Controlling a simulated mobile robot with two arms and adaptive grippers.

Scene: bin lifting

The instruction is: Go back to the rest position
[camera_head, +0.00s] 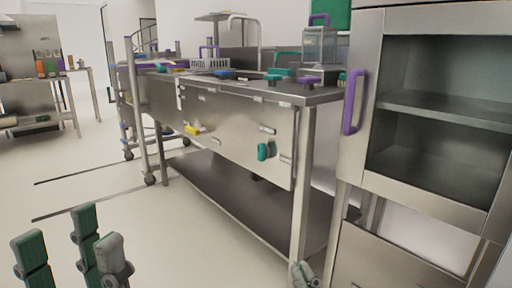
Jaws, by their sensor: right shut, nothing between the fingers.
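My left gripper (70,250) shows at the bottom left, with green and grey fingers pointing up. Its fingers stand apart with only bare floor behind them, so it is open and empty. My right gripper (304,273) shows only as grey fingertips at the bottom edge, in front of the foot of the steel table's near leg. Its tips are together with nothing visible between them. The rest of both arms is out of view.
A steel table (240,135) with a low shelf stands ahead, with racks and small items on top. A steel cabinet (363,110) with a purple handle (353,102) is at right. A wheeled cart (131,105) stands behind. Floor at left is clear.

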